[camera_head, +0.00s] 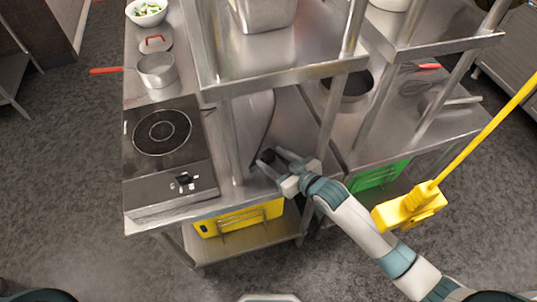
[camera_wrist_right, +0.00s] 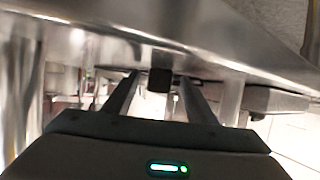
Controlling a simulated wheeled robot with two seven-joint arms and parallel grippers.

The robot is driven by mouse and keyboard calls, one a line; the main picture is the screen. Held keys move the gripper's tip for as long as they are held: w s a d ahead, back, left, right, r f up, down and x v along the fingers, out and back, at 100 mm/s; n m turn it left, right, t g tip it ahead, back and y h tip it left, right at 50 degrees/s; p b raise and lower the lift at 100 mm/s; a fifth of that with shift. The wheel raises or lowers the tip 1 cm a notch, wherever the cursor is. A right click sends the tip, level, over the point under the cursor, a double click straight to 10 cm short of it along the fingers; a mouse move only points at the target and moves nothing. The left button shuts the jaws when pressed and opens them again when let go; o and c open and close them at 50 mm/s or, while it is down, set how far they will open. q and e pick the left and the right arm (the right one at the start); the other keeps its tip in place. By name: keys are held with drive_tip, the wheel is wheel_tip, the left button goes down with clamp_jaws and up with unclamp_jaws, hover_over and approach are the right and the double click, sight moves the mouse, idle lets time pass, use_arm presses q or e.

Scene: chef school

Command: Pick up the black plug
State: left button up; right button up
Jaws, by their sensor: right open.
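The black plug (camera_head: 267,155) is a small dark block at the lower end of a dark cord, by the steel counter below the raised shelf. My right gripper (camera_head: 270,159) is open, with its fingers around or just in front of the plug. In the right wrist view the plug (camera_wrist_right: 160,79) shows as a dark square between the tips of the two open fingers. I cannot tell whether either finger touches it. My left gripper is out of view.
The steel shelf (camera_head: 290,72) and its posts stand close above and beside my right gripper. An induction hob (camera_head: 162,132) lies to the left.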

drive_tip(key=c, duration=1.1)
drive_tip(key=shift+c, duration=0.7)
drive_tip(key=shift+r, duration=0.2)
